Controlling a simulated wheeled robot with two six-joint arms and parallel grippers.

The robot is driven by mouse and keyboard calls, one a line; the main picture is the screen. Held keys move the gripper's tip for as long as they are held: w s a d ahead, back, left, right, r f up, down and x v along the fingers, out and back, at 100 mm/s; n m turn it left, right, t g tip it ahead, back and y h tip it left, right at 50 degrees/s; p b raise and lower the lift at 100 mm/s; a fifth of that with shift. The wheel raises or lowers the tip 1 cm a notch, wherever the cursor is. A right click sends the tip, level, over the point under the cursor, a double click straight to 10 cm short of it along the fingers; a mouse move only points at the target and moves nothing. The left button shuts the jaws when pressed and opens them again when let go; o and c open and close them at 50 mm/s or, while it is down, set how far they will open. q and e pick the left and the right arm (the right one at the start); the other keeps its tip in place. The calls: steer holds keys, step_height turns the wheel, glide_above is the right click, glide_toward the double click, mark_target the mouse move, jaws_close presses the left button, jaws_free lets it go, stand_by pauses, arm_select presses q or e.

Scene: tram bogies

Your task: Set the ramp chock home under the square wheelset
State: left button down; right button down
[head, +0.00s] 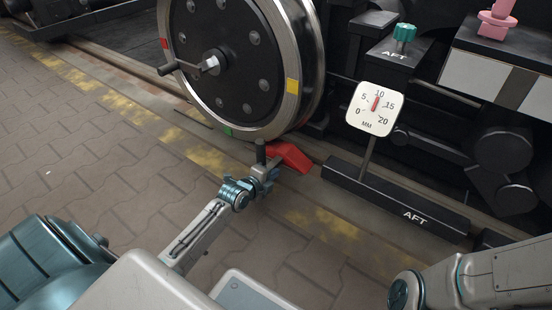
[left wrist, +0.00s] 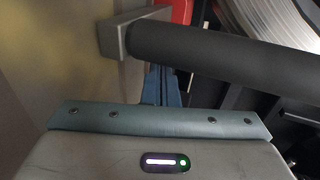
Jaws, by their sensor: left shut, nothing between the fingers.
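The red ramp chock (head: 291,157) lies on the ground at the right foot of the large black wheel (head: 228,62) with a steel rim. A dark upright handle (head: 260,152) stands at its near left end. My left gripper (head: 265,177) is low beside this handle, shut and empty; whether it touches the handle I cannot tell. In the left wrist view, the shut blue fingers (left wrist: 163,84) reach toward a thick dark bar (left wrist: 215,52) that crosses in front of them. A bit of red chock (left wrist: 181,11) shows behind it. My right gripper is out of view.
A white dial gauge (head: 375,107), marked in MM with its pointer near 10, stands on a dark block marked AFT (head: 405,207) right of the chock. A crank (head: 190,67) juts from the wheel. A teal knob (head: 404,33) and a pink fitting (head: 496,20) are upper right. Paving at left is clear.

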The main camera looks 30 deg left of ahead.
arm_select(q)
steer(key=shift+w+a, duration=0.1)
steer(key=shift+a, duration=1)
steer(key=shift+w+a, duration=0.15)
steer(key=shift+a, duration=2.6)
steer(key=shift+d+r+p, duration=0.1)
steer(key=shift+d+p, duration=0.6)
steer(key=shift+d, duration=0.6)
steer(key=shift+s+d+p, duration=0.2)
steer(key=shift+d+p, duration=0.3)
steer(key=shift+d, duration=0.95)
